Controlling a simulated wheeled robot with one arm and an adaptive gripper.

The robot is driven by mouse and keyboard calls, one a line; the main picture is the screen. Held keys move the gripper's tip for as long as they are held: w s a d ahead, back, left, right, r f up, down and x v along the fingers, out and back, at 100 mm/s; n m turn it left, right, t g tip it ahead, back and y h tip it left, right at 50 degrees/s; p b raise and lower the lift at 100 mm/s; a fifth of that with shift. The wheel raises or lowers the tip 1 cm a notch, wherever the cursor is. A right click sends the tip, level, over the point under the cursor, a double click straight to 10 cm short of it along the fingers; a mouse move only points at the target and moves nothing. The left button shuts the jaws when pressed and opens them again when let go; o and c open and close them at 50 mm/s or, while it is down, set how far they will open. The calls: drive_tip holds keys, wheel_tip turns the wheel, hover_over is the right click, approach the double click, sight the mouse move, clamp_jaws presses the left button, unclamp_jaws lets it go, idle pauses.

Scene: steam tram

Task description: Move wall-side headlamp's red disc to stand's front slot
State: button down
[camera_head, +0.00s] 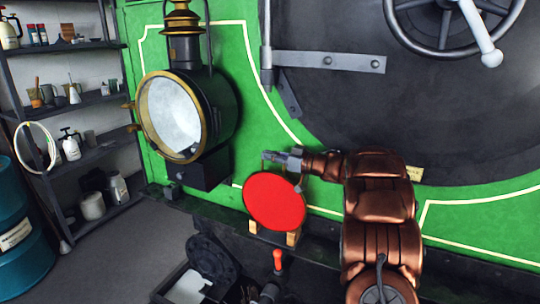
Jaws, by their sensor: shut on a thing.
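The red disc (274,202) is upright, its face toward the camera. My gripper (272,158) is at its top edge and shut on it; the exact grip is small and partly unclear. Two pale wooden pieces of the stand (292,239) show below the disc, at its lower left and lower right. The disc hides most of the stand, so I cannot tell which slot it is over or whether it sits in one. The wall-side headlamp (187,112), black with a brass rim and a pale glass face, is to the left; no red disc shows in it.
The green tram front (255,60) with a dark round door is close behind my arm. A dark ledge (205,210) runs below. An orange-red handle (278,261) rises below the disc.

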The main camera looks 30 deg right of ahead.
drive_tip(key=shift+f, duration=1.3)
idle(1.7)
drive_tip(key=c, duration=1.2)
unclamp_jaws()
drive_tip(key=shift+f, duration=0.1)
drive_tip(key=o, duration=0.5)
drive_tip(key=shift+p, duration=0.3)
drive_tip(key=shift+r+p, duration=0.4)
drive_tip(key=shift+r, duration=2.65)
